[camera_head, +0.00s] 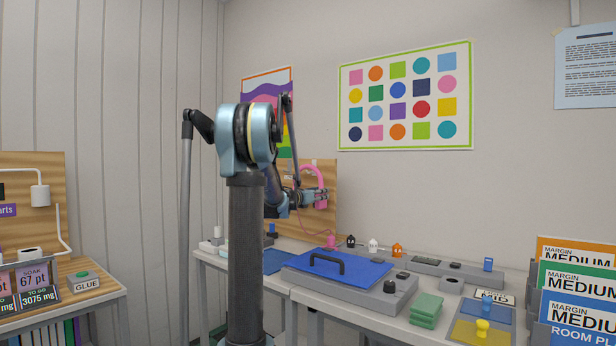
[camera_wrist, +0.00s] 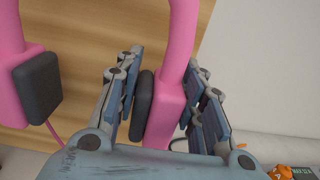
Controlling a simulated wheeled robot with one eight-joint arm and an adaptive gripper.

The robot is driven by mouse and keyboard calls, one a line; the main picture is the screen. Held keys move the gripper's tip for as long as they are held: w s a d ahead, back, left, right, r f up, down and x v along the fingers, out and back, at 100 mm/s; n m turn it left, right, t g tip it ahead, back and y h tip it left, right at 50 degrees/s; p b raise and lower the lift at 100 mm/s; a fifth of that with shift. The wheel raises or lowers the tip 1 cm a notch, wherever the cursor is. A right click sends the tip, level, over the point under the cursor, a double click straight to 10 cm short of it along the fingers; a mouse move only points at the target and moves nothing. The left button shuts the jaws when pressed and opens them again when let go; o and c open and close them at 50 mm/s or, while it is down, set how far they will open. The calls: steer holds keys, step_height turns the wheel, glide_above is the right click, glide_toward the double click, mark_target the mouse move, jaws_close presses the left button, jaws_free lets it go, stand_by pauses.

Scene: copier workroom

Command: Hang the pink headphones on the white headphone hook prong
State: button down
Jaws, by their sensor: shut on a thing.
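The pink headphones (camera_head: 322,173) are up in front of the wooden board (camera_head: 287,212) at the back of the desk. My gripper (camera_head: 320,196) is shut on one earcup. In the wrist view, the fingers of my gripper (camera_wrist: 163,78) stand on both sides of that pink earcup (camera_wrist: 168,112) and its dark pad. The other earcup, with a dark grey pad (camera_wrist: 38,88), hangs free at the left. The band runs up out of the wrist view. I cannot make out the white hook prong clearly; the headphones and my arm cover part of the board.
Sign boards (camera_head: 575,290) stand at the right. A pink cord runs down from the headphones to the desk. Another table (camera_head: 100,300) stands at left.

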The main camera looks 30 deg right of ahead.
steer(key=shift+w+d+f, duration=0.3)
steer(key=shift+d+f, duration=0.3)
steer(key=shift+d, duration=0.05)
stand_by(1.4)
stand_by(0.5)
steer(key=c, duration=1)
jaws_free()
steer(key=shift+o, duration=0.2)
steer(key=shift+a, duration=0.1)
